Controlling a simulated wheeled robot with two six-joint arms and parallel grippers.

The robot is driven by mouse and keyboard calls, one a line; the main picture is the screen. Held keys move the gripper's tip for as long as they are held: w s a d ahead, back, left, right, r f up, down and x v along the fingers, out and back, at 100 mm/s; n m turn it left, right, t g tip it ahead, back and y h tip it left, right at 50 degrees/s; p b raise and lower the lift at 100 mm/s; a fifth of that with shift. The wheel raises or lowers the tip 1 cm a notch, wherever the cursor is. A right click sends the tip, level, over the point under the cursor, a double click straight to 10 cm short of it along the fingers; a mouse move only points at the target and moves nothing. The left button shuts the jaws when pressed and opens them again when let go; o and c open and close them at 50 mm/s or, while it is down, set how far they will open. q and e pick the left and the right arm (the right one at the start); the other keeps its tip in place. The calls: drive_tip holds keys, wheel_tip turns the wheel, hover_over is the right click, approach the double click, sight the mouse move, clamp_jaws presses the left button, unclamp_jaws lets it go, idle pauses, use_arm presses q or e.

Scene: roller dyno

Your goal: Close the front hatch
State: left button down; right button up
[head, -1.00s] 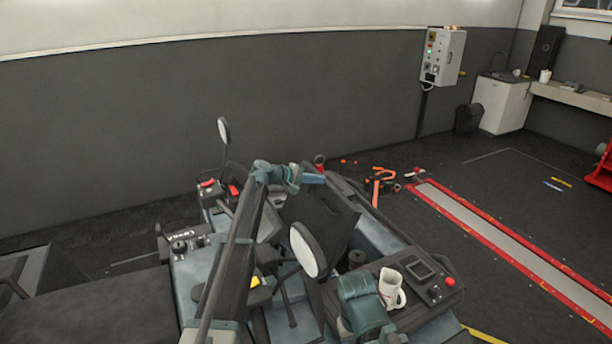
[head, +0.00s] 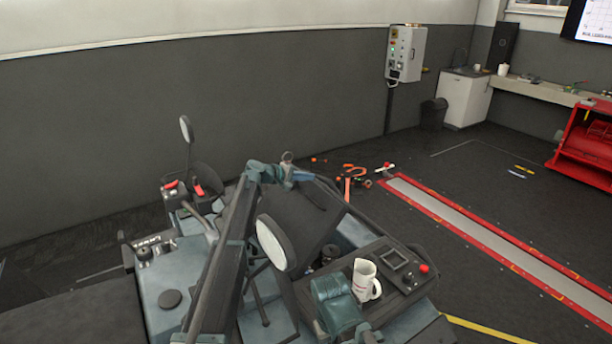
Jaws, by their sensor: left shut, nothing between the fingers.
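A dark, tilted panel (head: 300,214) stands in the middle of the teal and black machine in the head view. It looks like the raised front hatch, but I cannot be sure. My left arm rises from the bottom edge and bends right at the top. My left gripper (head: 303,177) is shut and empty at the panel's upper edge. I cannot tell whether it touches the panel. The arm hides part of the machine to the panel's left.
A white mug (head: 365,279) stands beside a dark control console (head: 397,266) with a red button. Round mirrors (head: 271,243) stick up nearby. Orange tools (head: 352,176) lie on the floor behind. A red-edged floor strip (head: 480,240) runs at right, with open floor around it.

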use_arm(q)
drive_tip(key=shift+s+a, duration=0.1)
drive_tip(key=r+p+v, duration=0.1)
drive_tip(key=p+v, duration=0.5)
drive_tip(key=v, duration=0.8)
drive_tip(key=shift+r, duration=0.15)
